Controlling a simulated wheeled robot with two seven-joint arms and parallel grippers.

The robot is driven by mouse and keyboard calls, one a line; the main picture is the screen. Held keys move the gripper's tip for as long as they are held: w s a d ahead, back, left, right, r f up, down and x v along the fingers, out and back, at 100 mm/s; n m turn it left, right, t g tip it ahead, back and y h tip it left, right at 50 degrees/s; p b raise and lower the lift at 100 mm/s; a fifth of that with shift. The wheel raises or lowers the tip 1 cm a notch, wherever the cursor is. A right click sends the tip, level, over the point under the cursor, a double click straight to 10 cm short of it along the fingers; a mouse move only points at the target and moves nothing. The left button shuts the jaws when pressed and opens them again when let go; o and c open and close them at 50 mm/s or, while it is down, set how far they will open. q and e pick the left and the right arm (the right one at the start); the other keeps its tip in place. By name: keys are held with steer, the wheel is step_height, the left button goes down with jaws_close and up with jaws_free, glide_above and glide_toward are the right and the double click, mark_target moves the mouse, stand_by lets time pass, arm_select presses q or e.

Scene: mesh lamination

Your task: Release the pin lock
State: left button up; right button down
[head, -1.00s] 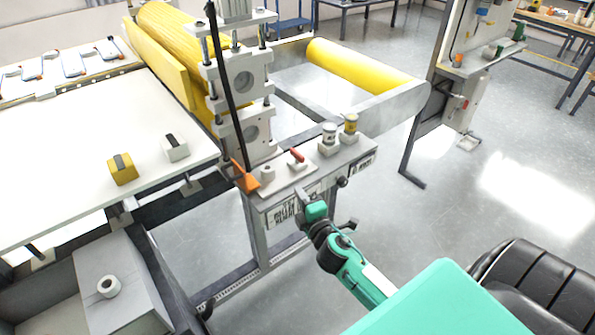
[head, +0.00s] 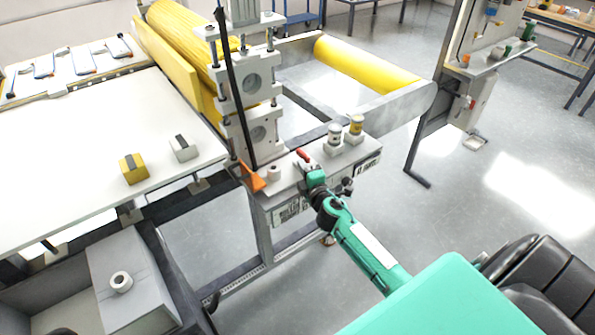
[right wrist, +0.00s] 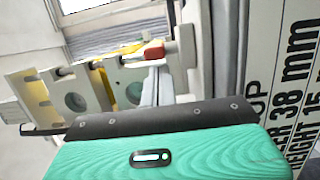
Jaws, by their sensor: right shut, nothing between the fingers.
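A red-handled lever (head: 304,155) sits on top of the grey control housing (head: 345,160). It also shows as a red tip in the right wrist view (right wrist: 154,50). I cannot tell for sure which part is the pin lock. My right gripper (head: 316,178) is shut and empty, at the housing's front upper edge, just below the red lever in the picture. Whether it touches the housing is unclear. Its green and black body (right wrist: 165,140) fills the bottom of the right wrist view. My left gripper is not in view.
An orange foot on a long black rod (head: 252,178), a white post (head: 274,173) and two capped cylinders, silver (head: 334,136) and yellow (head: 355,127), stand on the housing. A dark knob (head: 348,185) juts from its front. The roller stand (head: 258,84) rises behind.

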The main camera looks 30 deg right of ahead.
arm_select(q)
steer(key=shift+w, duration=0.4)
arm_select(e)
steer(key=shift+d, duration=0.15)
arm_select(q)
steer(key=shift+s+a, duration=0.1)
arm_select(e)
steer(key=shift+s+d, duration=0.1)
steer(key=shift+d, duration=0.15)
